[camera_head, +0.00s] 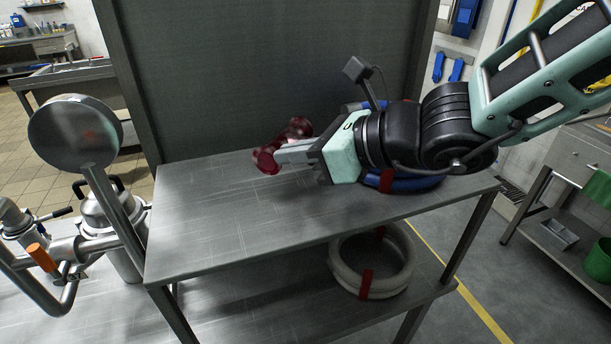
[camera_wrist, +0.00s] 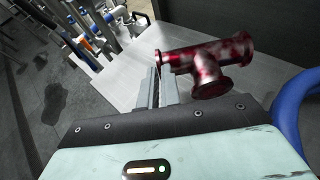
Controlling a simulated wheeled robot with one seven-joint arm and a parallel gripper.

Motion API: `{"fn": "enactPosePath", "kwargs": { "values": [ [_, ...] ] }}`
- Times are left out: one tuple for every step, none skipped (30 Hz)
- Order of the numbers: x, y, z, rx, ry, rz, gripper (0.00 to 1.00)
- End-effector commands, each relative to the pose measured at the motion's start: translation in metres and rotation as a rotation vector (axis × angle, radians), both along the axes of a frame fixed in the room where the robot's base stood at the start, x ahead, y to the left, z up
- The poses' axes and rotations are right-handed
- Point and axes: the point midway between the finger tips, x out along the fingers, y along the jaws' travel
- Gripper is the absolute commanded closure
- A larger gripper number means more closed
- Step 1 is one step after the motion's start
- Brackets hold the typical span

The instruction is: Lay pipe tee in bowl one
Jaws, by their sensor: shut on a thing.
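The pipe tee (camera_head: 265,159) is dark red and glossy with flanged ends. My gripper (camera_head: 283,156) is shut on it over the upper shelf of the steel table, near the dark back panel. In the wrist view the pipe tee (camera_wrist: 210,60) sits at the ends of my gripper's fingers (camera_wrist: 160,88), with its branch pointing toward the camera. In the head view the fingers and gripper body cover part of the tee. I cannot tell whether the tee touches the shelf. I cannot make out bowl one for certain in either view.
The steel table's upper shelf (camera_head: 215,215) is clear at the front left. A blue hose coil (camera_head: 415,184) lies behind my gripper. A white hose coil (camera_head: 345,277) lies on the lower shelf. Steel piping and a lidded vessel (camera_head: 103,212) stand at the left, below a round steel disc (camera_head: 73,132).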

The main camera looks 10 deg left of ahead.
Motion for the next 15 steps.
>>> {"fn": "enactPosePath", "kwargs": {
  "values": [
    [0.000,0.000,-0.008,0.001,0.003,0.001,1.00],
    [0.000,0.000,-0.012,0.000,0.002,0.000,1.00],
    [0.000,0.000,-0.015,0.000,0.001,0.001,1.00],
    [0.000,0.000,-0.017,0.002,0.000,0.000,1.00],
    [0.000,0.001,-0.019,0.002,-0.001,0.001,1.00],
    [0.000,0.001,-0.022,0.002,0.000,0.001,1.00],
    [0.000,0.000,-0.025,0.002,0.000,0.001,1.00],
    [0.000,0.000,-0.028,0.001,0.000,0.000,1.00],
    [0.000,0.000,-0.034,0.000,0.001,0.001,1.00],
    [0.000,0.000,-0.039,0.001,0.002,0.000,1.00],
    [0.000,0.000,-0.043,0.001,0.002,0.000,1.00],
    [0.000,0.000,-0.048,0.000,0.003,0.001,1.00],
    [0.000,0.000,-0.051,0.001,0.001,0.001,1.00],
    [0.000,0.000,-0.054,0.001,0.001,0.001,1.00],
    [0.000,0.000,-0.057,0.001,-0.001,0.000,1.00]
  ]
}}
